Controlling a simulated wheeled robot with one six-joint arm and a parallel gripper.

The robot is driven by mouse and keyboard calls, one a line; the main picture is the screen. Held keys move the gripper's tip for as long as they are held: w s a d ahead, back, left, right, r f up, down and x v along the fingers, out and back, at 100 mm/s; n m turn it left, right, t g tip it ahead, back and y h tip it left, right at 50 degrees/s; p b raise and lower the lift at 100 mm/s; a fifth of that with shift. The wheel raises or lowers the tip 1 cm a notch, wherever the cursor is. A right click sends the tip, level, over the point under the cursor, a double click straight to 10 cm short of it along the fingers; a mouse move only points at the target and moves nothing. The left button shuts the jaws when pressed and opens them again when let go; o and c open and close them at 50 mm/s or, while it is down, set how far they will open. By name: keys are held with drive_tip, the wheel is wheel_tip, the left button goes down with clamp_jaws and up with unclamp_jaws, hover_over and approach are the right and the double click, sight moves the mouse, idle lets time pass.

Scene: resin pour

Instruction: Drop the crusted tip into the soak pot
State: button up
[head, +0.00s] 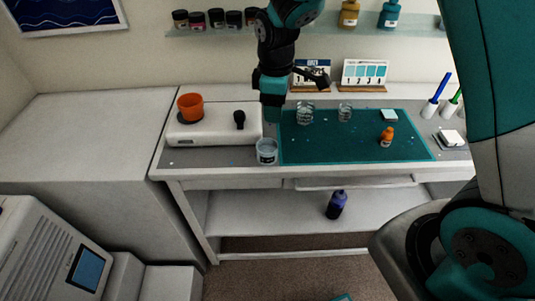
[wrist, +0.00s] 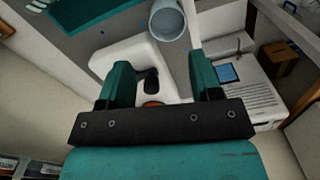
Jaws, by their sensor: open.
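My gripper (head: 272,108) hangs over the bench between the white device and the teal mat, its fingers pointing down. In the wrist view its two teal fingers (wrist: 160,66) are spread apart with nothing held between them. A clear round pot with pale bluish contents (head: 266,151), which looks like the soak pot, stands at the bench's front edge, right of the white device; it also shows at the top of the wrist view (wrist: 167,22). A small black upright piece (head: 239,119) is on the white device. I cannot make out the crusted tip for certain.
The white device (head: 215,133) carries an orange cup (head: 190,106). The teal mat (head: 340,150) holds clear cups (head: 304,113), a small orange bottle (head: 387,136) and a pale square (head: 389,115). Cards (head: 365,74) stand behind. A dark bottle (head: 336,204) is on the lower shelf.

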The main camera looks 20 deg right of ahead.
wheel_tip(320, 180, up, 12)
drive_tip(key=b, duration=0.1)
idle(0.5)
drive_tip(key=s+a+m+y, duration=0.2)
drive_tip(key=s, duration=1)
drive_tip(key=s+a+m+y, duration=0.2)
drive_tip(key=s+m, duration=0.1)
drive_tip(key=s, duration=0.9)
drive_tip(key=shift+s+a+r, duration=0.3)
drive_tip(key=shift+s+a, duration=0.1)
